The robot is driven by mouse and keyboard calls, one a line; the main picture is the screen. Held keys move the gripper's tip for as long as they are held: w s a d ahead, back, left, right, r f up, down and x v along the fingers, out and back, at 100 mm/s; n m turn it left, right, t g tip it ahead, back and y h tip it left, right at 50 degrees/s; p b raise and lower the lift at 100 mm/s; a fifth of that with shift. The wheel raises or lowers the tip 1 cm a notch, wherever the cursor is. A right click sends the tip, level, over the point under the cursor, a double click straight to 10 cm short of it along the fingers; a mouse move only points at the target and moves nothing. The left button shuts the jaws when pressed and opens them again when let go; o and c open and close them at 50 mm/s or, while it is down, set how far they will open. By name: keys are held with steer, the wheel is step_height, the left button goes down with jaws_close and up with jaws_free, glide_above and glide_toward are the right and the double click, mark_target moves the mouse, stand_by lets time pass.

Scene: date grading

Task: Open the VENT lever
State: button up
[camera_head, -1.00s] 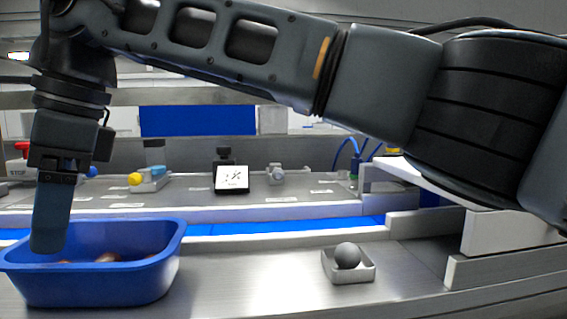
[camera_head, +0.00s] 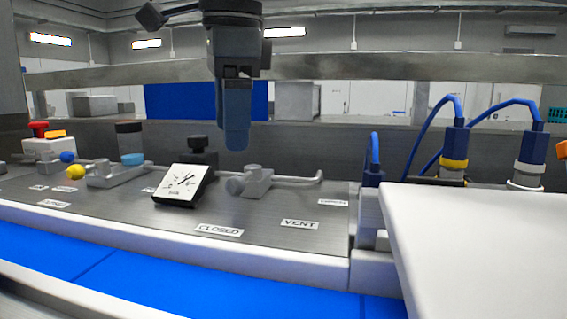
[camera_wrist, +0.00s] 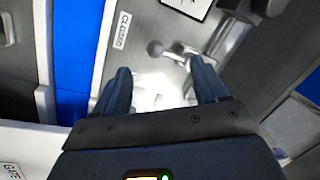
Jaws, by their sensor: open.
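The VENT lever (camera_head: 236,186) is a grey handle with a round ball knob, joined to a small metal valve body (camera_head: 257,181) on the steel panel. The knob sits on the body's left side, above the CLOSED label (camera_head: 219,231); the VENT label (camera_head: 300,224) lies to the right. My gripper (camera_head: 236,135) hangs above and appears apart from the lever. In the wrist view my gripper (camera_wrist: 160,70) is open and empty, with the ball knob (camera_wrist: 155,47) showing just beyond the gap between the fingertips. The CLOSED label (camera_wrist: 121,30) is left of the knob.
A tilted gauge (camera_head: 183,186) stands left of the lever. Further left is a valve with a yellow knob (camera_head: 76,172). Blue-cabled connectors (camera_head: 455,140) and a white surface (camera_head: 480,240) are on the right. A blue belt (camera_head: 100,265) runs in front.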

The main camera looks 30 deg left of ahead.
steer(key=shift+w+d+f, duration=0.15)
steer(key=shift+w, duration=0.1)
steer(key=shift+w+f, duration=0.1)
steer(key=shift+f, duration=0.25)
steer(key=shift+w+a+f+p, duration=0.1)
steer(key=shift+a+f+p, duration=0.05)
steer(key=shift+f, duration=0.95)
steer(key=shift+w+a+f+p, duration=0.15)
steer(key=shift+a+f, duration=0.05)
steer(key=shift+f, duration=0.9)
steer(key=shift+w+a+f+p, duration=0.1)
steer(key=shift+a+f+p, duration=0.05)
steer(key=shift+f, duration=0.95)
steer(key=shift+w, duration=0.1)
jaws_close()
